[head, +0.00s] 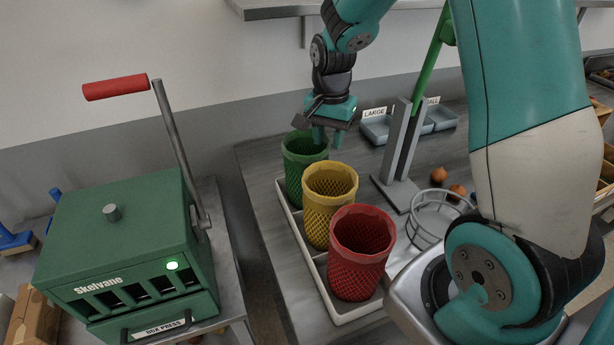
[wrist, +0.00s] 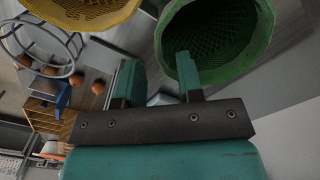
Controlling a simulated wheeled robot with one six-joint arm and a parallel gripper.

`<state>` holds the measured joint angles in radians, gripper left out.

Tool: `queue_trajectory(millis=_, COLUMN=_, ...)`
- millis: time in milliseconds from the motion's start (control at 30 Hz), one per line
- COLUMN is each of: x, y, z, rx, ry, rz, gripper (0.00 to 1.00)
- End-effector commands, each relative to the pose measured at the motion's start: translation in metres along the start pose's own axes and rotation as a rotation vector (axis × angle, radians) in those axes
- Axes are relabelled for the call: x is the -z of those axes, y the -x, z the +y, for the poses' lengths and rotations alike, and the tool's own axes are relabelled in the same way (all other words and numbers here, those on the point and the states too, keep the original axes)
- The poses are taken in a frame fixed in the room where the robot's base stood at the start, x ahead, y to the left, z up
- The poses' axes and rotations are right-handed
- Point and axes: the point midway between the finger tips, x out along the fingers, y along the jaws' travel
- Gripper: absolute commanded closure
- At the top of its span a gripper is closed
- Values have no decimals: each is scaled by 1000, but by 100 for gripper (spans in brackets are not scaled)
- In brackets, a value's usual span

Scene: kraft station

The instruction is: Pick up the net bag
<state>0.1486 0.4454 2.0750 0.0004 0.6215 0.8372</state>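Three net bags stand upright in a row in a pale tray (head: 313,271): a green one (head: 304,172) at the back, a yellow one (head: 325,210) in the middle and a red one (head: 358,255) in front. My gripper (head: 327,139) is open, pointing down at the right edge of the green bag's rim. In the wrist view, my gripper's fingers (wrist: 158,82) are apart and empty. One finger overlaps the mouth of the green bag (wrist: 215,40); the other is outside its rim. I cannot tell whether either touches it. The yellow bag (wrist: 85,12) shows at the top left.
A green box press (head: 125,250) with a red-handled lever stands at left. A grey post (head: 398,160), a wire ring holder (head: 436,218) and onions (head: 439,174) are right of the bags. Grey trays (head: 376,130) labelled LARGE and SMALL sit behind.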

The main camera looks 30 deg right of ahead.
Motion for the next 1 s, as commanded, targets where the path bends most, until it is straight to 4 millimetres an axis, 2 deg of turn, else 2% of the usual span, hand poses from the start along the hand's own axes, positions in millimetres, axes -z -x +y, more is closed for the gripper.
queue_trajectory(millis=167, x=-2, y=-12, z=2, rx=-4, ry=1, rz=-4, gripper=66)
queue_trajectory(millis=400, x=-4, y=-47, z=3, rx=-2, ry=1, rz=-3, gripper=66)
queue_trajectory(millis=700, x=-4, y=-55, z=3, rx=1, ry=1, rz=0, gripper=66)
queue_trajectory(millis=733, x=-4, y=-55, z=3, rx=1, ry=1, rz=0, gripper=68)
queue_trajectory(millis=867, x=-4, y=-55, z=3, rx=1, ry=1, rz=0, gripper=98)
queue_trajectory(millis=1000, x=-4, y=-55, z=3, rx=1, ry=1, rz=0, gripper=100)
